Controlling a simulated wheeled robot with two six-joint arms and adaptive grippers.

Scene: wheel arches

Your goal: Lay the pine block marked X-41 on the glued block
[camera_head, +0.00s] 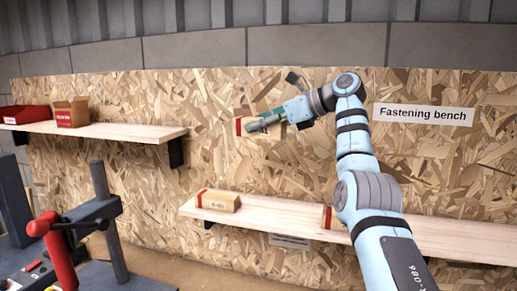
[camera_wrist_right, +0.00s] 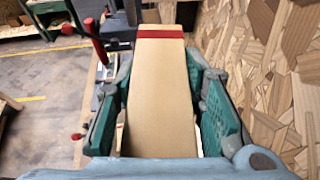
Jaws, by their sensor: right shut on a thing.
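My right gripper (camera_head: 262,123) is shut on a pine block (camera_head: 242,126) with a red band near its end. It holds the block in the air in front of the chipboard wall, above the lower shelf. In the right wrist view the block (camera_wrist_right: 160,95) lies between the two green finger pads; no mark on it can be read. A second pine block (camera_head: 218,201) with a red band lies on the lower shelf; its small label is not clearly legible. A third banded block (camera_head: 328,215) on that shelf is partly hidden by my right arm. I cannot tell which block is glued. My left gripper is not in view.
The lower shelf (camera_head: 270,219) has bare room between its blocks. An upper shelf (camera_head: 120,131) at left holds a red bin (camera_head: 26,114) and a cardboard box (camera_head: 72,112). A machine with a red lever (camera_head: 58,250) stands at the front left. A sign (camera_head: 423,114) reads Fastening bench.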

